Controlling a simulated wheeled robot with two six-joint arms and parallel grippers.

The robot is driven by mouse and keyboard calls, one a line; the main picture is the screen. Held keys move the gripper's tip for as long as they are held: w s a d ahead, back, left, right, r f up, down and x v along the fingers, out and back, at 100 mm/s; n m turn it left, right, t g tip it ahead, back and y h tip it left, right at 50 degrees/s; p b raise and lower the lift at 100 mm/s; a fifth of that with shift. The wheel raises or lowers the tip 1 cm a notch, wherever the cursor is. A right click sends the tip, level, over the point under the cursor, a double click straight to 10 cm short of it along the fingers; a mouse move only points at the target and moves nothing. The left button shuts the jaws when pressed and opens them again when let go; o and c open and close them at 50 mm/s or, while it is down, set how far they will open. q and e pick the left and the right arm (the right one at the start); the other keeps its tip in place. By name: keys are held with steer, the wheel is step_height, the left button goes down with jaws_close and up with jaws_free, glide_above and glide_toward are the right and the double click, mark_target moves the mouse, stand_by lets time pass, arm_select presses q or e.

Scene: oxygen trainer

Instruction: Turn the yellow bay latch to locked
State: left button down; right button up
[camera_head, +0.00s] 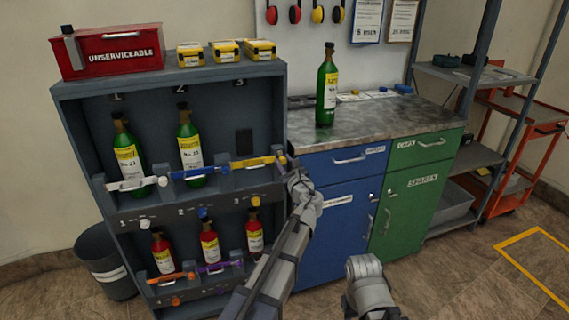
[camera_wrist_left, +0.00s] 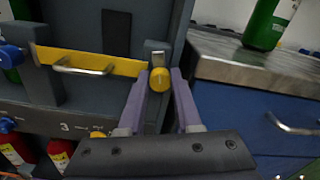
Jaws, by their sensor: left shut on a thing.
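The yellow bay latch is a yellow bar (camera_head: 250,161) across the front of bay 3 on the upper shelf. It lies about level and has a metal handle. At its right end is a round yellow knob (camera_wrist_left: 160,79) on the rack's right post. My left gripper (camera_wrist_left: 163,88) is shut on this knob, with one purple finger on each side of it. In the head view my left gripper (camera_head: 289,170) is at the rack's right edge and partly hides the knob.
Bay 3 behind the bar is empty; green bottles (camera_head: 190,148) stand in bays 1 and 2. Red bottles (camera_head: 209,246) stand on the lower shelf. A blue cabinet (camera_head: 330,240) with a grey worktop adjoins the rack on the right, with a green bottle (camera_head: 327,90) on top.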

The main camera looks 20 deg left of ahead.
arm_select(q)
steer(key=n, duration=1.1)
steer(key=shift+a+f, duration=0.1)
steer(key=shift+s+n, duration=0.1)
steer(key=shift+n, duration=1.8)
steer(key=c, duration=0.6)
jaws_free()
steer(key=v, duration=0.7)
steer(key=shift+s+d, duration=0.25)
steer(key=shift+s, duration=0.05)
